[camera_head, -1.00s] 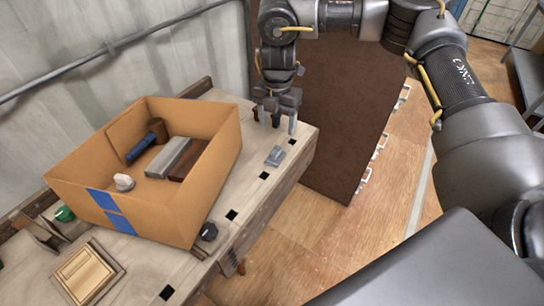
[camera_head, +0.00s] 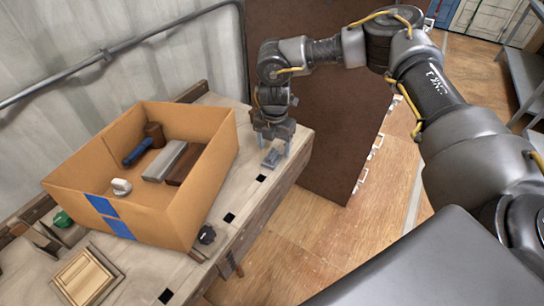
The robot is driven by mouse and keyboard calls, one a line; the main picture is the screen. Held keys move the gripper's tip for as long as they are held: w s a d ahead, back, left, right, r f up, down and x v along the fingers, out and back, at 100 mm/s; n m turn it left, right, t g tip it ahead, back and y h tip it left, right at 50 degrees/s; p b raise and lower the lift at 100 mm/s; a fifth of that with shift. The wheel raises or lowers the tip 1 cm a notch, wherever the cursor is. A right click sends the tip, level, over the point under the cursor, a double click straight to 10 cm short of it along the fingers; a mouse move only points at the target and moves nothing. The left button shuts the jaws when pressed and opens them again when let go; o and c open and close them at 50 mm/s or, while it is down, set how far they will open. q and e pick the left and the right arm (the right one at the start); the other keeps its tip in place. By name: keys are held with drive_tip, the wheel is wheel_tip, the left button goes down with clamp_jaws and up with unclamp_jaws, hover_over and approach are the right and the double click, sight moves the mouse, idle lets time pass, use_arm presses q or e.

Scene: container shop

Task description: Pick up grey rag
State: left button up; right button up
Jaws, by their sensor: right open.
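The grey rag (camera_head: 271,157) lies as a small folded grey piece on the workbench, near its right end and to the right of the cardboard box. My right gripper (camera_head: 274,146) points down just above the rag, with its fingers apart around or just behind it. I cannot tell whether the fingers touch the rag. My left gripper is not in view.
The cardboard box (camera_head: 164,216) on the workbench (camera_head: 246,202) holds a blue-handled mallet (camera_head: 142,148), a grey block, a dark brown block and a whitish object. A black knob-like item (camera_head: 206,234) and a wooden panel (camera_head: 88,277) are nearer. A dark brown panel stands behind the gripper.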

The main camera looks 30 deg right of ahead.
drive_tip(key=shift+f, duration=0.95)
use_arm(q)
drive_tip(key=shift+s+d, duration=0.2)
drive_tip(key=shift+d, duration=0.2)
use_arm(e)
drive_tip(key=shift+f, duration=0.1)
drive_tip(key=c, duration=0.5)
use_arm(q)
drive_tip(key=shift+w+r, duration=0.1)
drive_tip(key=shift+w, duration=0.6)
use_arm(e)
drive_tip(key=c, duration=0.6)
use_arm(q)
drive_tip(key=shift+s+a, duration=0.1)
use_arm(e)
drive_tip(key=shift+o, duration=0.2)
